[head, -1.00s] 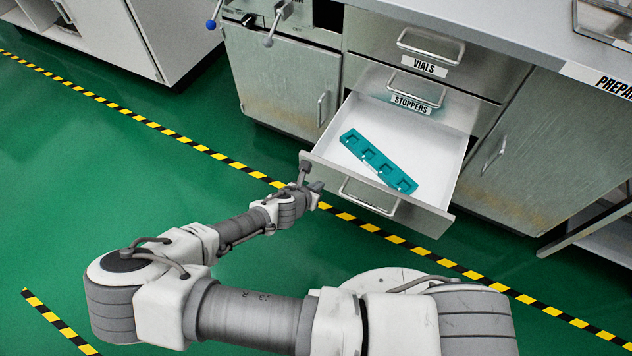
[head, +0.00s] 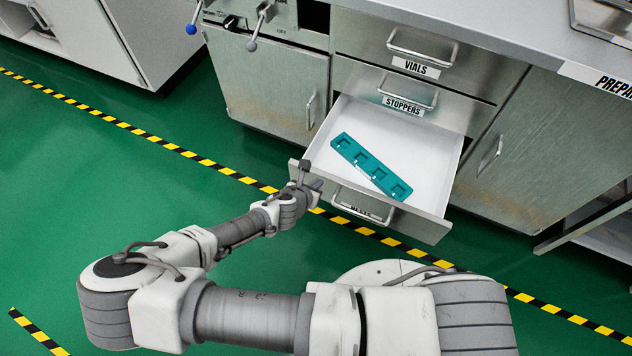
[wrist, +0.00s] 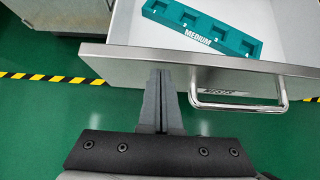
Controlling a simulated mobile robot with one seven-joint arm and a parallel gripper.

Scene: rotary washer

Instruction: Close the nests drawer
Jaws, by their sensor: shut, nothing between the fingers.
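The nests drawer (head: 425,226) is the lowest of the three drawers and stands pulled out, open. A teal tray marked MEDIUM (head: 371,167) lies inside it on the white floor; it also shows in the wrist view (wrist: 205,29). The drawer's bar handle (head: 362,207) is on its front face, and in the wrist view the handle (wrist: 238,104) is to the right of my gripper. My gripper (wrist: 163,75) is shut and empty, its tips at the left part of the drawer front. I cannot tell whether they touch it. In the head view my gripper (head: 314,185) is at the drawer's left front corner.
The VIALS drawer (head: 365,45) and STOPPERS drawer (head: 455,107) above are shut. Cabinet doors stand on both sides, the left one (head: 270,85) shut. At the lower right a panel (head: 590,218) juts out. Green floor with a striped line lies in front.

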